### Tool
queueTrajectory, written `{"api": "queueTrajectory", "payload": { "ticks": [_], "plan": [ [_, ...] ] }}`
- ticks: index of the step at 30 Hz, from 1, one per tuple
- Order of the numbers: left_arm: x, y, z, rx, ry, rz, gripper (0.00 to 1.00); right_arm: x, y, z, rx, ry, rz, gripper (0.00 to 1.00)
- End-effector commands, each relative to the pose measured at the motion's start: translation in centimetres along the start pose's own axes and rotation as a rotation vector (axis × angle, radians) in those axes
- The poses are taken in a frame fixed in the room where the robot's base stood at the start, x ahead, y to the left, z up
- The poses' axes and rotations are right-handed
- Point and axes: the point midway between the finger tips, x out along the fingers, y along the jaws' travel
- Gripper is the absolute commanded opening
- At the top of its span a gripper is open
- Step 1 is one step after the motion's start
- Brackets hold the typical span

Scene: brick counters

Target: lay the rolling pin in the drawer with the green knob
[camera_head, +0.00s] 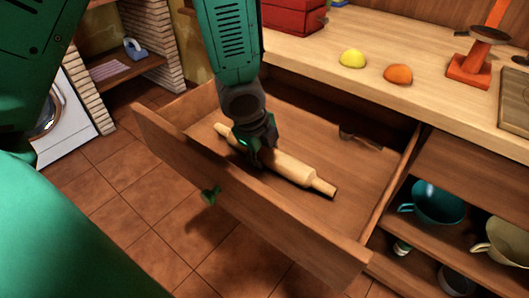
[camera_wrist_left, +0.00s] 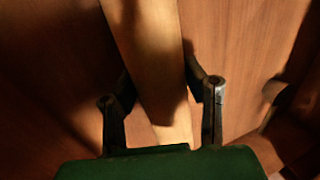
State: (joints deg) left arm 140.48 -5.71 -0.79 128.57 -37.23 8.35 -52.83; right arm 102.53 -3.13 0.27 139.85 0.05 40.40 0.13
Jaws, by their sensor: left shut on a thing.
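The pale wooden rolling pin (camera_head: 295,168) is inside the open drawer (camera_head: 290,222), whose front carries a green knob (camera_head: 211,195). My left gripper (camera_head: 262,158) reaches down into the drawer and is shut on the middle of the rolling pin. In the left wrist view the pin (camera_wrist_left: 150,60) runs between the two fingers (camera_wrist_left: 163,105). The pin lies low, close to the drawer floor; I cannot tell whether it touches. My right gripper is not in view.
A small dark object (camera_head: 360,138) lies at the drawer's back. The counter (camera_head: 330,75) above holds a yellow piece (camera_head: 352,58), an orange piece (camera_head: 398,74) and an orange scale-like stand (camera_head: 468,70). Shelves at right hold a teal cup (camera_head: 438,203) and a cream cup (camera_head: 505,240).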

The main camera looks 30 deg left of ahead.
Motion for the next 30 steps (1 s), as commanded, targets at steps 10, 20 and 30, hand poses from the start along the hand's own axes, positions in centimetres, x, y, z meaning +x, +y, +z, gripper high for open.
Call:
{"api": "queueTrajectory", "payload": {
  "ticks": [10,20,30],
  "plan": [
    [0.3,0.4,-0.1,0.000,0.002,0.010,0.47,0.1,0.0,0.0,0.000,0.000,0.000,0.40],
    [-3.0,0.0,-0.1,0.000,0.002,0.005,0.47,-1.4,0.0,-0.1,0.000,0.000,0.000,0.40],
    [-10.2,-0.1,-0.1,-0.002,0.003,0.006,0.47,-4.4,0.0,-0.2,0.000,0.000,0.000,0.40]
  ]
}}
